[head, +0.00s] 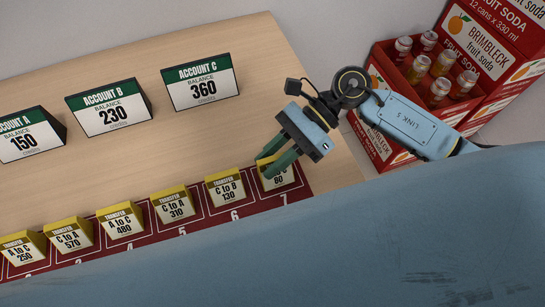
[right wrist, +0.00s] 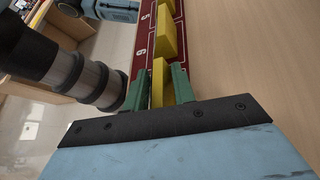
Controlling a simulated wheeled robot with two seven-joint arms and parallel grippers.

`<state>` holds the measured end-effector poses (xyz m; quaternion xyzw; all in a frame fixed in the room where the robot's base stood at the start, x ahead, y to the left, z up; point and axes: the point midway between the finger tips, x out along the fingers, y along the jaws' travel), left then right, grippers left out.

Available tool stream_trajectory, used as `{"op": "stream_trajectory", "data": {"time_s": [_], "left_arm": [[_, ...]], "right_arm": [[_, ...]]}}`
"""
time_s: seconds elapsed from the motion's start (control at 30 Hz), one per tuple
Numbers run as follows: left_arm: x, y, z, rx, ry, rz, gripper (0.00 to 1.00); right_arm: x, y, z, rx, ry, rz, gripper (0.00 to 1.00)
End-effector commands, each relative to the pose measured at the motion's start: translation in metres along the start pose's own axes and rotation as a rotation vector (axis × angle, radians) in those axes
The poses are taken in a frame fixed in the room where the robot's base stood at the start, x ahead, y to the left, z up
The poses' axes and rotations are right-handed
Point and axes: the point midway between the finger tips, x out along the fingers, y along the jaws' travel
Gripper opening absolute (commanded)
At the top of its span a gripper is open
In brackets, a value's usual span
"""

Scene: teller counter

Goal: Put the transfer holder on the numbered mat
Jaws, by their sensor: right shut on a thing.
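My right gripper (head: 279,160) has its green fingers shut on a yellow transfer holder (head: 278,179) whose card reads 60; the fingers cover part of its text. This holder is at mat space 7, at the right end of the red numbered mat (head: 301,198); I cannot tell whether it touches the mat. In the right wrist view the held holder (right wrist: 158,85) is between the fingers. Other yellow transfer holders stand in a row to its left, including C to B 130 (head: 226,191), C to A 310 (head: 175,205) and A to C 480 (head: 122,223). My left gripper is not in view.
Account signs A (head: 28,140), B (head: 107,112) and C (head: 203,86) stand behind the mat on the wooden counter (head: 160,150). The counter's right edge is near my right gripper. Red crates of soda bottles (head: 425,85) are beyond it. A large blue surface covers the foreground.

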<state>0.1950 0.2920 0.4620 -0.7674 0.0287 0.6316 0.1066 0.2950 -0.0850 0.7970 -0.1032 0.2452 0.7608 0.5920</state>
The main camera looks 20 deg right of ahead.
Motion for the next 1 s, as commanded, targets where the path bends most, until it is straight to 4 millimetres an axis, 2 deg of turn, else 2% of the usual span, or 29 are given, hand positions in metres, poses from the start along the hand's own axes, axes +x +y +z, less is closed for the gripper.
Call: {"op": "stream_trajectory", "data": {"time_s": [0.4,0.43,0.6,1.0], "left_arm": [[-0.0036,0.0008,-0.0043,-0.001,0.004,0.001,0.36],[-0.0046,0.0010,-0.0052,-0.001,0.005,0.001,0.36],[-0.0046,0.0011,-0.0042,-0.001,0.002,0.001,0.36],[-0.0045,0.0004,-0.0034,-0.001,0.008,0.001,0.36]], "right_arm": [[0.0009,-0.0009,-0.0021,-0.001,0.000,-0.001,0.03],[0.0010,-0.0009,-0.0022,-0.001,0.001,-0.001,0.27],[0.0007,-0.0008,-0.0018,-0.001,0.001,-0.001,0.48],[-0.0008,-0.0001,0.0009,-0.001,0.000,-0.001,0.48]]}}
